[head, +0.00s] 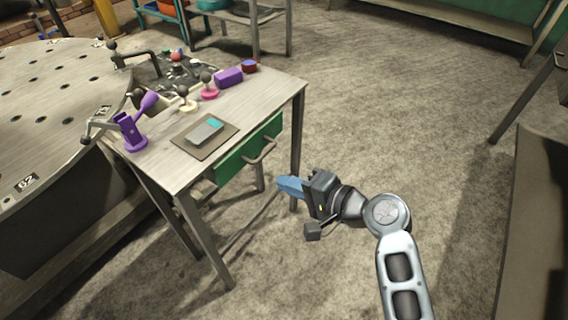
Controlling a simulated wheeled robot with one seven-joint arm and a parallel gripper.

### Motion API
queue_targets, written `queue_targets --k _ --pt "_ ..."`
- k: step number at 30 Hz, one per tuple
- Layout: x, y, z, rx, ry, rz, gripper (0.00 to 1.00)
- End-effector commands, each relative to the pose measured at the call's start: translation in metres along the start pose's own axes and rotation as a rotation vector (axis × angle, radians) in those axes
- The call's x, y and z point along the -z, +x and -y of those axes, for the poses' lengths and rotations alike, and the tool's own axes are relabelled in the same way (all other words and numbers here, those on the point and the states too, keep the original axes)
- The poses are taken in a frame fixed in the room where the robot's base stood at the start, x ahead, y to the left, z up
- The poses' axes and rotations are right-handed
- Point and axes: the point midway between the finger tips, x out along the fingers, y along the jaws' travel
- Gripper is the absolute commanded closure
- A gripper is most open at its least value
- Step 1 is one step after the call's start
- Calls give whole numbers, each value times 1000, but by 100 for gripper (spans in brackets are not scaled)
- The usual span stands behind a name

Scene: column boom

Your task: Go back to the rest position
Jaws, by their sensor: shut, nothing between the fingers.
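My gripper (290,187) has blue fingers and is shut and empty. It hangs over the grey floor in front of the small table (262,92), to the right of its green drawer (236,158). In the picture the fingertips point left, toward the table's near right leg. A gap to the drawer handle (262,153) shows in the picture, but the exact distance cannot be told.
A large perforated round table (50,75) adjoins at left. Open floor (390,110) lies right; a bench (535,220) stands far right.

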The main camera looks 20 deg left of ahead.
Motion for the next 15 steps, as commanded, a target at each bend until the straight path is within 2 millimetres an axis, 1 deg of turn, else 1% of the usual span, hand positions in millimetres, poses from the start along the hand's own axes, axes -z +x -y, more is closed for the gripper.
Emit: queue_targets --k 8,11,14,15 --pt "-1 -4 -2 -2 -1 -7 100" --pt "-5 -12 -15 -17 -6 -44 100" --pt "-15 -29 -38 -48 -22 -120 100" --pt "-21 -38 -49 -65 -34 -159 100"
